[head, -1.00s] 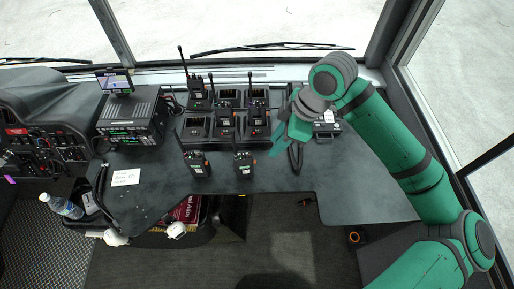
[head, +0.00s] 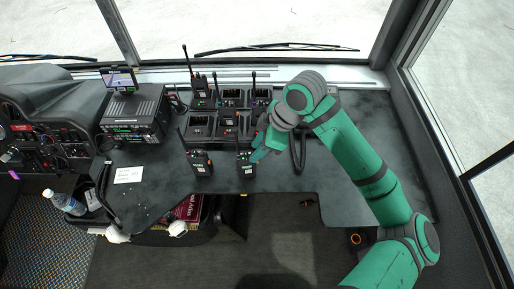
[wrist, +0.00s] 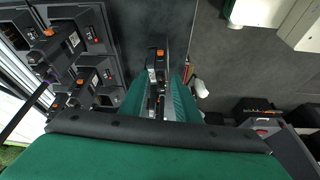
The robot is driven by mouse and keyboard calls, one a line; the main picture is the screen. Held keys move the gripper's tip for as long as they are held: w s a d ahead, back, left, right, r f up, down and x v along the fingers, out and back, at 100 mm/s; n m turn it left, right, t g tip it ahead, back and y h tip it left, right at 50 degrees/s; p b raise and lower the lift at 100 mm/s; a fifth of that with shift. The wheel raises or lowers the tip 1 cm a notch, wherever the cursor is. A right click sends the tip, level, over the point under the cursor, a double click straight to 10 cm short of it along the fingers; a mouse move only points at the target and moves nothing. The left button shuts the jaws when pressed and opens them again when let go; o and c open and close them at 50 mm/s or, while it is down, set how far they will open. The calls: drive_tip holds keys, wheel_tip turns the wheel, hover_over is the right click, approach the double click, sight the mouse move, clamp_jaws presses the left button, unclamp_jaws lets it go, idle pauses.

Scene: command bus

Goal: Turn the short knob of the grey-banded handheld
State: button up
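Two handhelds stand on the dark desk in the head view, a left one (head: 199,163) and a right one (head: 246,168). Their band colours are too small to tell apart, so I cannot say which is grey-banded. My gripper (head: 257,155) is just above and to the right of the top of the right handheld. In the wrist view, a dark handheld with an orange part (wrist: 160,53) shows between the two green fingers of my gripper (wrist: 160,98). The fingers are apart, and I see no clear contact. The short knob cannot be made out.
A charger bank (head: 229,122) with several handhelds stands behind, and a tall antenna rises at its left. A radio unit (head: 134,112) and a paper label (head: 128,175) are at left. A dark handset (head: 298,153) lies right of my gripper. The desk's right side is clear.

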drive_tip(key=shift+a+f, duration=0.15)
drive_tip(key=shift+f, duration=0.15)
clamp_jaws()
drive_tip(key=shift+w+n+g, duration=0.25)
drive_tip(key=shift+n+g, duration=0.35)
drive_tip(key=shift+n, duration=0.9)
unclamp_jaws()
